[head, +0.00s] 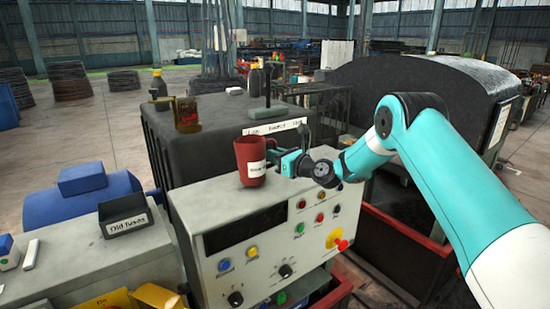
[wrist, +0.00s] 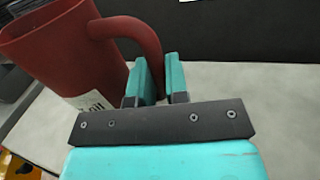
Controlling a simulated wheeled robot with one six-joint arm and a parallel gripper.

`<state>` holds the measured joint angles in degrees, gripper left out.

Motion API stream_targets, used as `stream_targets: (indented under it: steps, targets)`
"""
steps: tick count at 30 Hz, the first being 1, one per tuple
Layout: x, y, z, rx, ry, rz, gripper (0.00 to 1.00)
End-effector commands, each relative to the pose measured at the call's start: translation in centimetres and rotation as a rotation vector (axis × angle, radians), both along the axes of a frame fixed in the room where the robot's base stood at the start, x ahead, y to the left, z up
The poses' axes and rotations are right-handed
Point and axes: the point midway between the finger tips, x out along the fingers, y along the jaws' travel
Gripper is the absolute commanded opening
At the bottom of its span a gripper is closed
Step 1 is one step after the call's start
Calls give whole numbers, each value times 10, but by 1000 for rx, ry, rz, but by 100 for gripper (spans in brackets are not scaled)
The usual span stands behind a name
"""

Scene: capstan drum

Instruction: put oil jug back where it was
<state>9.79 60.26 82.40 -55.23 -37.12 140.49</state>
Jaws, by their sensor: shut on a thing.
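The oil jug (head: 250,160) is a red jug with a white label. It is upright at the top of the grey control console (head: 205,197); I cannot tell whether its base touches the surface. My gripper (head: 278,160) comes in from the right and is shut on the jug's handle. In the wrist view the jug (wrist: 65,50) fills the upper left. There the fingers (wrist: 159,75) close around the lower part of the handle, and part of the label shows.
The console front carries knobs, coloured buttons and a red stop button (head: 341,244). Behind it is a dark cabinet with bottles (head: 256,78) and an amber container (head: 187,115) on top. A bin labelled "Old fuses" (head: 126,214) stands to the left. Bare console top shows beside the jug.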

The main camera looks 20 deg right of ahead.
Motion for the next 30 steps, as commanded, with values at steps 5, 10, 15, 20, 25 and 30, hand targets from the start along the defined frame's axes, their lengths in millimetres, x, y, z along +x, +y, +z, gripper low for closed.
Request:
stream_targets:
  steps: [5,10,15,20,25,30]
  targets:
    - [0,0,-10,3,-4,0,0]
    - [0,0,-11,2,-5,0,0]
    - [0,0,-15,2,-3,0,0]
    - [0,0,-15,0,-2,0,40]
    - [0,0,-15,0,-2,0,40]
    - [-4,-3,-13,0,0,-1,40]
